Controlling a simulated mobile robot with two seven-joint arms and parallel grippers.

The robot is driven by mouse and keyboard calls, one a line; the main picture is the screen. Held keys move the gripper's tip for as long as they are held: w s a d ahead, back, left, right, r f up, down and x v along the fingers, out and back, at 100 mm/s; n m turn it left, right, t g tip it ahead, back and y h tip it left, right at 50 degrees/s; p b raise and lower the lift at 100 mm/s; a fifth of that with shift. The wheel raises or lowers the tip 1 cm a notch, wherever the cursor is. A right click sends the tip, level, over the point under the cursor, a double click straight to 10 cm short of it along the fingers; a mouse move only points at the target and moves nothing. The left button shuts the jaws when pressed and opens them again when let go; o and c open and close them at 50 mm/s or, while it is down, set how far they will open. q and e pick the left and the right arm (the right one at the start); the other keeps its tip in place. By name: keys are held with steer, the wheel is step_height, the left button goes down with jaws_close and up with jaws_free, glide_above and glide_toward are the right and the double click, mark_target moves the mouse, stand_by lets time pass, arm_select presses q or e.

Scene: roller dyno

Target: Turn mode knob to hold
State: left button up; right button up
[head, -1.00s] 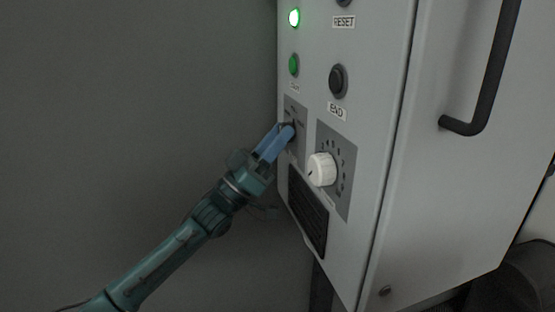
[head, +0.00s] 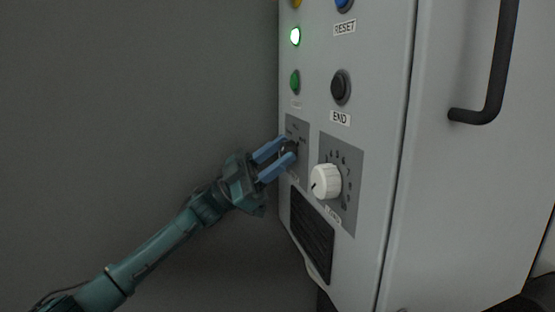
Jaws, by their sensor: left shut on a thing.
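The dark mode knob (head: 289,147) sits on a small grey plate (head: 303,130) on the cabinet's control face, mostly hidden by my fingers. The lettering on that plate is too small to read. My left gripper (head: 280,154) comes in from the left, its two blue fingers on either side of the knob and shut on it. My right gripper is not in view.
A white numbered dial (head: 325,181) is just right of the mode knob. A vent (head: 311,233) lies below. A door handle (head: 490,85) is at right.

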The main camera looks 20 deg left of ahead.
mark_target(294, 86)
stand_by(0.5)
arm_select(q)
steer(key=o, duration=1)
steer(key=shift+c, duration=0.2)
step_height(294, 86, up, 9)
steer(key=shift+r+p, duration=0.1)
steer(key=shift+p, duration=0.6)
steer(key=shift+r, duration=0.45)
